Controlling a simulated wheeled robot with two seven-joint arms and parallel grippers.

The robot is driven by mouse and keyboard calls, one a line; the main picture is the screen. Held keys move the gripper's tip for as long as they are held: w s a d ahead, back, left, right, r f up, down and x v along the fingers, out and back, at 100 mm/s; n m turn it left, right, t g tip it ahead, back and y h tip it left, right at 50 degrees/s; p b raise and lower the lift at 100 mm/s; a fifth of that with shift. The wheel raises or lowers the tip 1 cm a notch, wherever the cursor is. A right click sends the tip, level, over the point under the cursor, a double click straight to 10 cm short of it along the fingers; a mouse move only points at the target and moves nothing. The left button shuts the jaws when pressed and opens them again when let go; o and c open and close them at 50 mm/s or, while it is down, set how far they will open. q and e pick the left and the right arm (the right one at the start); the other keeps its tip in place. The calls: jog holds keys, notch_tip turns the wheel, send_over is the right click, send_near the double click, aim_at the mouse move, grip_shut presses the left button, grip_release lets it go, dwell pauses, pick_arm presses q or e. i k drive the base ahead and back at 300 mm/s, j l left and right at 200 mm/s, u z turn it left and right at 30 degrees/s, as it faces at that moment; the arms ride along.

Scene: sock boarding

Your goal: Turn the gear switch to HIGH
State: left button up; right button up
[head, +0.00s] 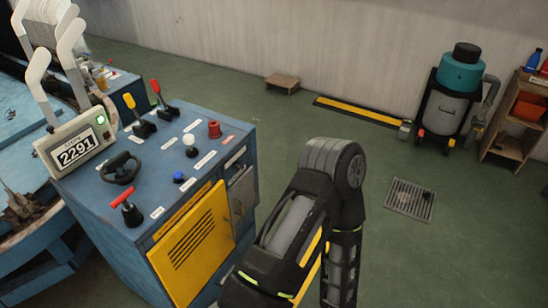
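A blue control cabinet (100,197) stands left of centre. Its top carries a red T-shaped handle on a black base (125,208), a black handwheel (120,168), a yellow-tipped lever (138,118) and a red-tipped lever (161,100). It also has a white knob (190,143), a blue button (179,177) and a red knob (214,129). White labels lie beside them, too small to read, so I cannot tell which control is the gear switch. One of my arms rises at bottom centre, right of the cabinet; neither gripper is in view.
A display (75,149) reading 2291 sits at the cabinet's left. A blue machine with white sock-board shapes (38,72) stands behind left. A teal-topped vacuum (456,90), a wooden shelf (508,147) and a floor drain (410,200) are at right. Green floor right of the cabinet is open.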

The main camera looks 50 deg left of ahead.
aim_at(237, 166)
jog(key=i+l+u, duration=0.1)
jog(key=i+u, duration=0.35)
jog(key=i+l+u, duration=0.4)
jog(key=i, duration=0.15)
jog(key=i+l+u, duration=0.25)
jog(key=u, duration=0.15)
jog(key=i+l+u, duration=0.5)
jog(key=l+u, duration=0.3)
jog(key=i+l+u, duration=0.15)
jog(key=l+u, duration=0.25)
